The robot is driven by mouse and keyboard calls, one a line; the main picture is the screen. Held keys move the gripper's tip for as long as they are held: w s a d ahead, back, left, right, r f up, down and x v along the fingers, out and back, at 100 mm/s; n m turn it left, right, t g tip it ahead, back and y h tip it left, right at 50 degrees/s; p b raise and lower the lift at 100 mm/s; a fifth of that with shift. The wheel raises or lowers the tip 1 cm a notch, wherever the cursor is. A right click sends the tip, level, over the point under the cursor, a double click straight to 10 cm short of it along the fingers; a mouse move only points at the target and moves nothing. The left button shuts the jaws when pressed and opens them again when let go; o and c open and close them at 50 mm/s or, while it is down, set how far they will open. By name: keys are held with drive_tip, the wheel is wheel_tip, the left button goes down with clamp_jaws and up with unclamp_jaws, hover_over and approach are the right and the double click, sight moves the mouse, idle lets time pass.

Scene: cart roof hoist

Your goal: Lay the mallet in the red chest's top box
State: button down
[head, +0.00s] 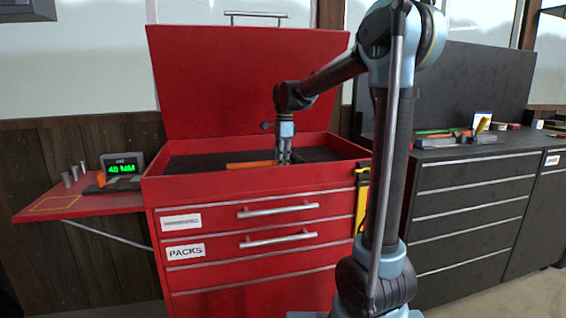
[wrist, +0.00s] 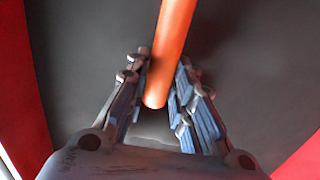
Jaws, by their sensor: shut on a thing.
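The red chest (head: 260,187) stands in the middle of the head view with its lid (head: 240,85) raised. Its top box is open, with a dark floor that also fills the wrist view (wrist: 85,60). My gripper (head: 284,160) is down inside the top box. An orange handle (head: 250,164), apparently the mallet's, shows low in the box beside it. In the wrist view my gripper (wrist: 157,95) is shut on the orange handle (wrist: 172,45), near the handle's end. The mallet's head is not visible. I cannot tell whether the handle touches the box floor.
A red side shelf (head: 80,202) at left holds a green-lit display (head: 122,168) and small grey cylinders. A dark cabinet (head: 470,185) with several small items on top stands at right. A yellow level-like tool (head: 361,200) hangs on the chest's right front.

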drive_tip(key=c, duration=1.4)
unclamp_jaws()
wheel_tip(320, 180, up, 12)
drive_tip(key=shift+d, duration=0.3)
